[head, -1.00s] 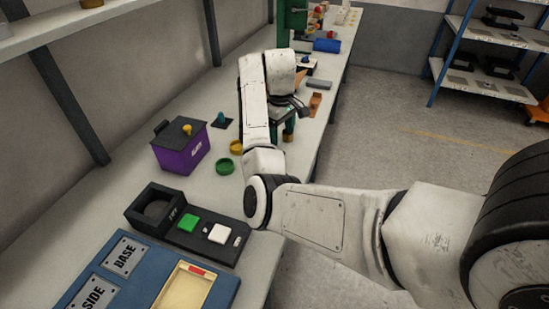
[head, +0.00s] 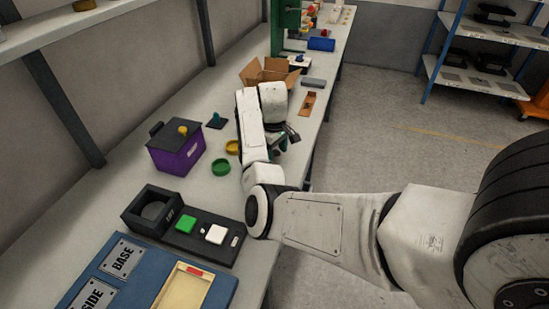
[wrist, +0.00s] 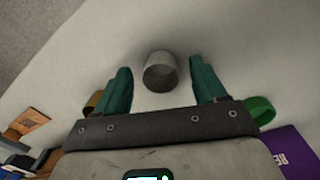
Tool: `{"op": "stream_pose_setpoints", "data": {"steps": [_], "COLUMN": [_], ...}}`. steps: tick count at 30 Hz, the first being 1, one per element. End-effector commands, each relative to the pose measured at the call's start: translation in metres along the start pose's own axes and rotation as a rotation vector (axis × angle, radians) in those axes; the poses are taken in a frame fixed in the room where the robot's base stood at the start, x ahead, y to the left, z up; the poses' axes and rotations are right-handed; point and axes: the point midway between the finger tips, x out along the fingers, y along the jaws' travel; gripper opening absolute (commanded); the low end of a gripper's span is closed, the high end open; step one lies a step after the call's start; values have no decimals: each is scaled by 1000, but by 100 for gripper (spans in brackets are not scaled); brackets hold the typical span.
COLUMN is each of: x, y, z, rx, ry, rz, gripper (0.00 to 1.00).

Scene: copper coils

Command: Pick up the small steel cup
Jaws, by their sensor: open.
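The small steel cup (wrist: 160,72) stands on the pale bench in the wrist view, grey, with its round open mouth showing. My gripper (wrist: 160,66) is open, with its two teal fingers on either side of the cup's position and a gap between each finger and the cup. The cup lies near the fingertip line; how far below the fingertips it is I cannot tell. In the head view my arm covers the gripper's fingers in part, and I do not see the cup there.
Green (head: 221,167) and yellow (head: 232,147) rings, a purple box (head: 177,152) and a black button panel (head: 200,230) lie left of my arm. An open cardboard box (head: 262,74) and a brown piece (head: 307,103) lie beyond it. The bench's right edge is close.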

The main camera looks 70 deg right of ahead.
Motion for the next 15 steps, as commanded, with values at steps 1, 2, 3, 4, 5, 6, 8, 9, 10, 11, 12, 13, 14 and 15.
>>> {"op": "stream_pose_setpoints", "data": {"steps": [1,2,3,4,5,6,8,9,10,11,12,13,14,15], "x": [0,0,0,0,0,0,0,0,0,0,0,0,0,0], "y": [0,0,0,0,0,0,0,0,0,0,0,0,0,0], "z": [0,0,0,0,0,0,0,0,0,0,0,0,0,0], "rx": [0,0,0,0,0,0,0,0,0,0,0,0,0,0], "ry": [0,0,0,0,0,0,0,0,0,0,0,0,0,0], "rz": [0,0,0,0,0,0,0,0,0,0,0,0,0,0], "gripper": [69,66,62,59,56,52,47,43,40,37,33,30,28,24]}}
